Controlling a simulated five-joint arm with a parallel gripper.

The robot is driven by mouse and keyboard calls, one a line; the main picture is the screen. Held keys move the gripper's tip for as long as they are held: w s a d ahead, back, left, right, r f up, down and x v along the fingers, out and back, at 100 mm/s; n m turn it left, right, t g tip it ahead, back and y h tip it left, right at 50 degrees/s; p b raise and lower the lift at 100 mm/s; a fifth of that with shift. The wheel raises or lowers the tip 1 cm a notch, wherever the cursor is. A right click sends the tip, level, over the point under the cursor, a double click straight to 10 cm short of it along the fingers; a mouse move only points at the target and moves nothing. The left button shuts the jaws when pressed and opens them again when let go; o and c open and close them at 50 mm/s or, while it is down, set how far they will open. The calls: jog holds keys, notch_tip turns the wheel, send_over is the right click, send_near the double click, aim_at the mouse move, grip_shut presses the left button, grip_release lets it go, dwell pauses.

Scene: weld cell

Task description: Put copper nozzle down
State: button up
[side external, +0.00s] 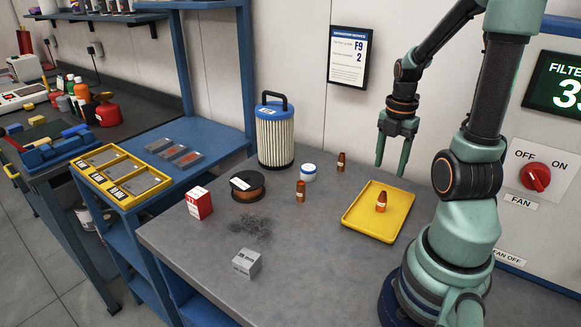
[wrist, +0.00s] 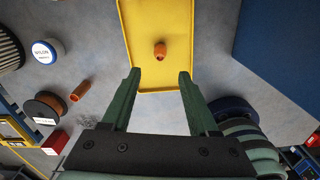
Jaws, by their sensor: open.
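One copper nozzle (side external: 381,202) stands upright on the yellow tray (side external: 356,232). In the wrist view this nozzle (wrist: 160,51) is beyond my fingertips, roughly centred between them, on the tray (wrist: 134,30). My gripper (side external: 391,168) is open and empty, above the tray's far side and apart from the nozzle. Its two green fingers also show spread in the wrist view (wrist: 160,75). A second copper nozzle (side external: 300,191) stands on the bench left of the tray. A third nozzle (side external: 341,162) stands behind it, near the wall.
A fan switch panel (side external: 536,177) is at right. The front middle of the bench is clear.

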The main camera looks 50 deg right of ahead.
jog(key=shift+w+r, duration=0.15)
jog(key=shift+r, duration=0.15)
jog(key=w+a+r+m+t, duration=0.2)
jog(key=w+a+r+m, duration=0.1)
jog(key=a+m, duration=0.2)
jog(key=w+a+r+m+t, duration=0.1)
jog(key=w+a+r+m, duration=0.2)
jog(key=a, duration=0.7)
jog(key=w+a+r+m+t, duration=0.2)
jog(key=a+r+m, duration=0.3)
jog(key=a+m, duration=0.3)
jog(key=shift+w+r+t, duration=0.25)
jog(key=shift+w+t, duration=0.05)
jog(key=shift+w, duration=0.55)
